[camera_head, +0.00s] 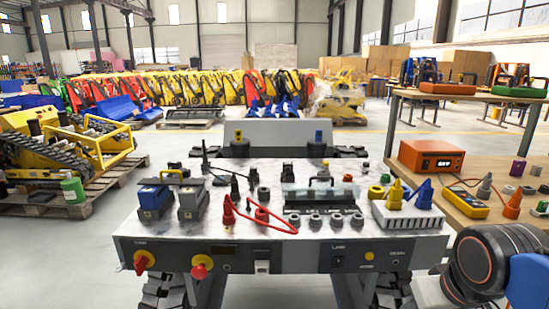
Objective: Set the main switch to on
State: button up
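A tracked carrier with a metal top (245,228) stands in front of me, and its grey front panel (300,254) faces me. At the panel's left end is a yellow and red rotary switch (143,262). Its small label cannot be read clearly, and its on or off position cannot be told. To its right is a red knob on a yellow base (202,266). A dark rocker switch (337,263) sits right of the middle. Part of my arm shows at the lower right. My gripper's fingers are not in view.
A wooden shelf unit (463,205) with an orange box (431,158) stands at the right. A yellow tracked machine (60,150) sits on a pallet at the left. Floor at the lower left is clear.

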aim_at(141, 262)
jog(key=u, duration=1.4)
jog(key=k+l+u, duration=0.2)
jog(key=l, duration=0.3)
jog(key=l+u, duration=0.2)
jog(key=l, duration=0.3)
